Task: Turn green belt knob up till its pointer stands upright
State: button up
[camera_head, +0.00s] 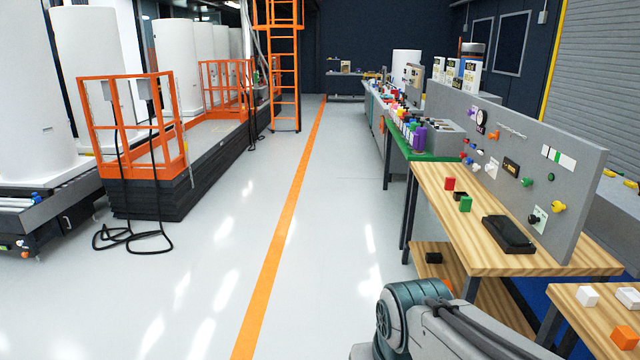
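A grey upright panel (515,165) stands on the wooden bench (465,250) at the right. It carries several small knobs and buttons. A small green knob (526,182) sits at the middle of the panel, and another small green part (551,177) is to its right. They are too small to make out a pointer, and I cannot tell which is the belt knob. A black knob on a white plate (538,217) and a yellow knob (558,206) are lower down. My gripper is not in view; only a part of my arm shows at the bottom.
A second wooden table (580,310) is at the lower right. The floor left of the bench, with an orange line (283,220), is clear.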

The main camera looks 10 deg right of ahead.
aim_at(525, 181)
jog(key=z, duration=0.45)
jog(key=i, duration=3.1)
jog(key=z, duration=0.85)
